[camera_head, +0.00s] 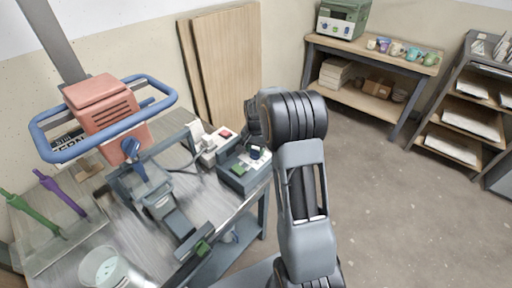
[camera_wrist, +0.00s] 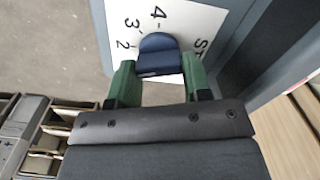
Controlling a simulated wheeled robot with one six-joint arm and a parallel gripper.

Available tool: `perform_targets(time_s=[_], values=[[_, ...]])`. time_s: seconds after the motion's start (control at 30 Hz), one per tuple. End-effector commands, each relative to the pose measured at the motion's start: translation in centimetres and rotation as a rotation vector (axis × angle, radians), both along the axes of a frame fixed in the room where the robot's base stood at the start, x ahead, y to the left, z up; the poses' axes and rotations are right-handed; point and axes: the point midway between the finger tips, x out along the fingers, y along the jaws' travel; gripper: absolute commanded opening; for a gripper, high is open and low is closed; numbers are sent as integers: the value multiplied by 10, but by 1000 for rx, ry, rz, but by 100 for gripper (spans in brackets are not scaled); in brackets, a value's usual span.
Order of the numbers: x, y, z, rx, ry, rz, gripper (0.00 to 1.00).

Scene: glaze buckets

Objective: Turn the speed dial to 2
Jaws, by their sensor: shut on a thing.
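The speed dial (camera_wrist: 158,50) is a dark blue knob on a white plate (camera_wrist: 185,18) in the wrist view. The printed numbers 4, 3 and 2 run along its upper left side, with part of a word at its right. My gripper (camera_wrist: 158,67) has its two green fingers on either side of the dial and is shut on it. I see no pointer mark, so I cannot tell which number the dial is set to. In the head view the dial (camera_head: 256,153) sits on a grey-blue control box (camera_head: 237,182) at the table's right edge, beside my arm.
A white box with a red button (camera_head: 226,133) stands just behind the control box. A salmon-coloured mixer head (camera_head: 100,100) with a blue hoop handle stands on the metal table at left. A white bucket (camera_head: 103,268) is at front left. The floor (camera_head: 400,215) at right is clear.

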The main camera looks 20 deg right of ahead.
Motion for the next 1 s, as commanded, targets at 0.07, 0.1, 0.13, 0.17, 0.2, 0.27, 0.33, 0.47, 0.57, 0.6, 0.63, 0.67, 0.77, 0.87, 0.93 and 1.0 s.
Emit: perform_targets(time_s=[0.07,0.1,0.13,0.17,0.2,0.27,0.33,0.47,0.57,0.6,0.63,0.67,0.77,0.87,0.93,1.0], values=[[0,0,1,0,-1,-60,21],[0,0,1,0,-1,-91,21],[0,0,1,0,-1,-112,21],[0,0,1,1,-2,-133,21],[0,0,1,1,-2,-160,21],[0,0,1,1,-2,-196,21],[0,0,1,1,-4,-234,21],[0,0,1,1,-4,-290,21],[0,0,1,1,-4,-320,21],[0,0,1,1,-4,-329,21],[0,0,1,1,-4,-336,21],[0,0,1,1,-4,-340,21],[0,0,1,1,-4,-352,21],[0,0,1,1,-4,-358,21],[0,0,1,2,-5,-359,21],[0,0,1,2,-5,-359,21]])
